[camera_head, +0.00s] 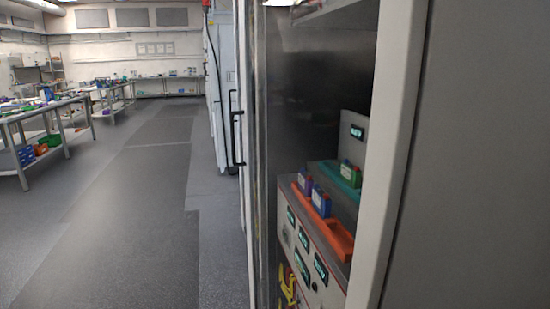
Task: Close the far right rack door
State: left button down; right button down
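A tall rack stands close on the right, with its pale front frame (396,150) near me. Its front is open here, and I see inside it. A dark, shiny panel (315,90) stands upright on the far side of the opening; I cannot tell if it is the door or an inner wall. Beyond it is a pale vertical edge (247,120) with a black handle (236,140) to its left; I cannot tell which rack door the handle belongs to. Neither of my grippers is in view.
Inside the rack, an orange tray (335,238) and a green tray (338,178) hold small coloured blocks above a panel with displays (305,240). A grey floor aisle (140,220) is clear on the left. Workbenches (35,112) line the far left.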

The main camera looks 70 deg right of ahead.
aim_at(402, 26)
jog(key=i+l+z, duration=0.1)
jog(key=i+z, duration=0.2)
jog(key=z, duration=0.15)
jog(key=i+z, duration=0.6)
jog(key=z, duration=0.25)
jog(key=i+j, duration=0.25)
jog(key=i, duration=0.05)
